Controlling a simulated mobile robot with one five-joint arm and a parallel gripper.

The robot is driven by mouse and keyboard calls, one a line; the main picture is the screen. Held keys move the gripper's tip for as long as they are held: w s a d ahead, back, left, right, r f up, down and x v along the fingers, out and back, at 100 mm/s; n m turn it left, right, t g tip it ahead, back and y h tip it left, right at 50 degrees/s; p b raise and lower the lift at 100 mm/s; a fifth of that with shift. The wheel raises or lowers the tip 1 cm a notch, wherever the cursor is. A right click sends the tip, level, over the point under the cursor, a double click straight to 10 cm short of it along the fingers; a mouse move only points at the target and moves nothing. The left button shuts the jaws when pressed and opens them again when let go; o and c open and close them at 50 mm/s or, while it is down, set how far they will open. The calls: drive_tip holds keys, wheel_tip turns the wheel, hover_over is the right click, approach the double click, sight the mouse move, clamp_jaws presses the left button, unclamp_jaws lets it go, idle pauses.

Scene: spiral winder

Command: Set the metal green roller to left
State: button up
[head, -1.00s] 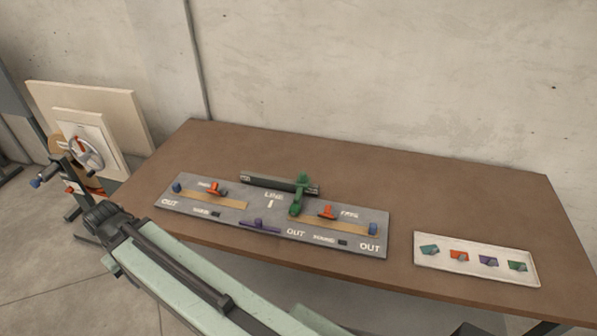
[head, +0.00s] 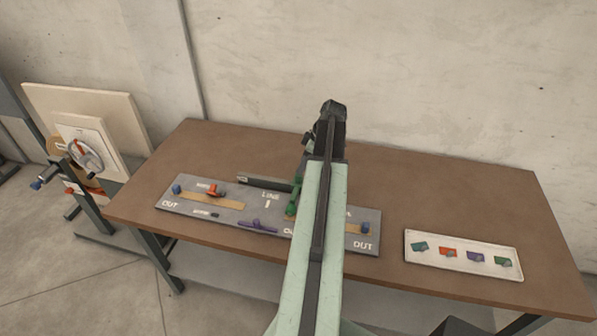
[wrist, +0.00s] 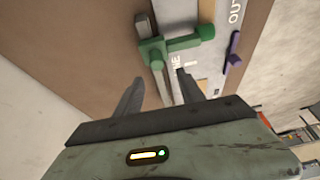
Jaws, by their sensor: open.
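The green roller part (head: 294,197) stands at the middle of the grey panel, by a dark bar; my arm partly covers it in the head view. In the wrist view it shows as a green block (wrist: 152,53) on the bar, with a green crosspiece (wrist: 185,43) ending in a round knob to the right. My gripper (wrist: 161,86) is open and empty, its fingers spread just short of the green block. I see no contact. In the head view my arm hides most of the gripper.
The grey panel (head: 232,214) lies on a brown table (head: 400,190), with orange, blue and purple (head: 257,225) controls. The dark bar (head: 262,182) runs along its back. A white tray (head: 420,264) with several coloured pieces lies to the right. A wall stands behind the table.

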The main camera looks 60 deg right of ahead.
sight(298, 175)
drive_tip(key=b+x, duration=0.7)
drive_tip(key=shift+s+d+f, duration=0.15)
drive_tip(key=shift+d+f, duration=0.1)
drive_tip(key=shift+f, duration=0.2)
drive_tip(key=shift+r, duration=0.1)
clamp_jaws()
idle(0.9)
